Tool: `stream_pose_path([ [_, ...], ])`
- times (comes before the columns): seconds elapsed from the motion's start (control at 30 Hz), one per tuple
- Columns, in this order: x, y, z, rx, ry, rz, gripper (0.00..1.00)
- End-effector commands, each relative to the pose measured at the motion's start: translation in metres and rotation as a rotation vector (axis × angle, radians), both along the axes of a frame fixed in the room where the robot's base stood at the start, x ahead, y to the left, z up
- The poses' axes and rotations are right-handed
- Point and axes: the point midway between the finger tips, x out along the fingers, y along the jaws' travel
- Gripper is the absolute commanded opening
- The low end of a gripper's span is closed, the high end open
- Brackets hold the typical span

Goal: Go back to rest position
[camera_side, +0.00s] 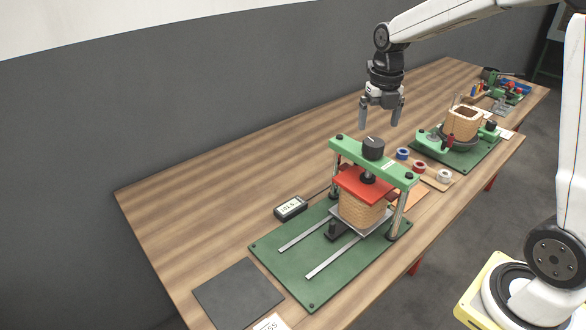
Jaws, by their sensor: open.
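My gripper (380,112) hangs in the air above the wooden table, fingers pointing down and spread apart, with nothing between them. It is above and slightly behind the green press (345,150), clear of its black knob (373,148). A tan wound coil (361,209) sits in the press beneath a red plate (364,184). A second tan coil (464,122) stands on a green-based fixture farther right.
A small digital display (291,207) lies left of the press. A dark mat (238,293) lies at the near left. Coloured spools (419,167) sit right of the press. Tools and a blue bin (516,88) are at the far end. The table's back left is bare.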

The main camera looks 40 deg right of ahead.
Motion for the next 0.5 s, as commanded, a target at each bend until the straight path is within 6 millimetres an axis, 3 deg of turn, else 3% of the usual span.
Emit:
stream_pose_path([
  [0.17, 0.0001, 0.0000, 0.0114, -0.001, -0.002, 0.000, 1.00],
  [0.5, -0.0001, 0.0001, 0.0124, 0.000, -0.001, -0.001, 1.00],
])
